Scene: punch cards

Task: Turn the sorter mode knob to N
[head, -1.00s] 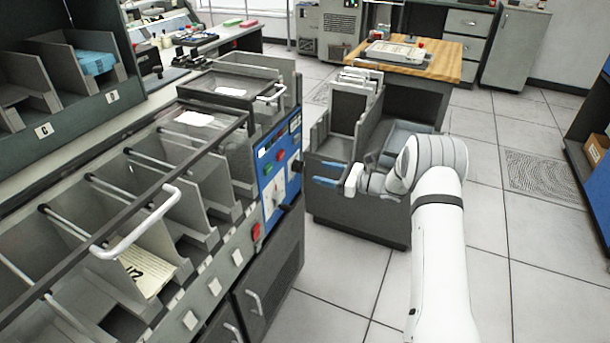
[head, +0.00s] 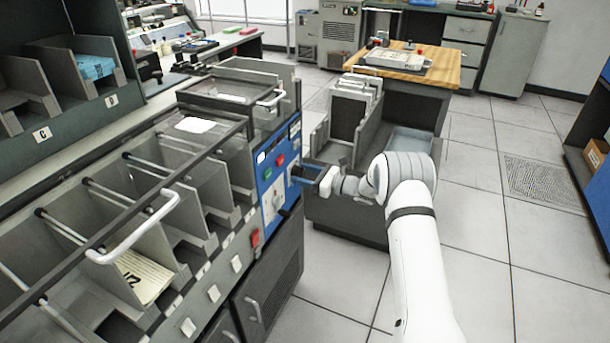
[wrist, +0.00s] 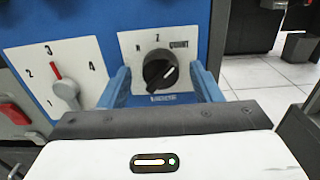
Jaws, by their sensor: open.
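In the wrist view the black mode knob (wrist: 158,68) sits on a white plate (wrist: 141,58) marked N at left, Z at top and COUNT at right. Its white line slants up to the right, toward COUNT. My gripper (wrist: 162,80) is open, with one blue finger on each side of the knob; I see no clear contact with it. In the head view my gripper (head: 299,175) is at the sorter's blue panel (head: 266,172), and the knob is not clearly visible there.
Left of the knob, a dial with a red pointer (wrist: 62,85) is marked 1 to 4. A red control (wrist: 14,112) is farther left. Sorter pockets with a white handle (head: 140,232) lie left in the head view.

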